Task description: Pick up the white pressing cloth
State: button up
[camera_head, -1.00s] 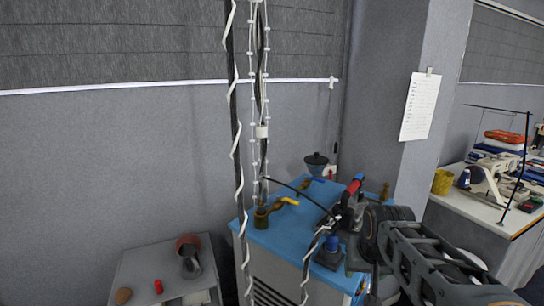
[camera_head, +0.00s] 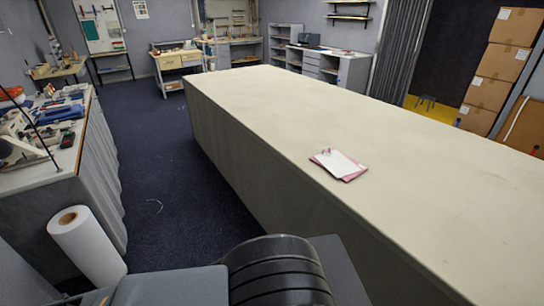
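No white pressing cloth can be made out for certain. A long table (camera_head: 405,170) with a pale cream cloth top runs from the centre back to the right front. On it lies a flat white sheet on a pink backing (camera_head: 339,164), like a clipboard, near the table's left edge. Part of my arm shows at the bottom of the picture, left of the table's near end. My gripper is outside the picture, so its fingers and anything in them are hidden.
A side table (camera_head: 42,172) with crowded tools stands at the left. A white roll (camera_head: 88,246) stands upright below it. Dark blue floor (camera_head: 165,190) is open between the two tables. Cardboard boxes (camera_head: 498,62) are stacked at the back right. Workbenches line the far wall.

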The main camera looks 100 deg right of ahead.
aim_at(339, 165)
jog(key=z, duration=3.5)
jog(key=i, duration=0.7)
jog(key=u, duration=0.55)
jog(key=i, duration=0.75)
jog(key=z, duration=0.3)
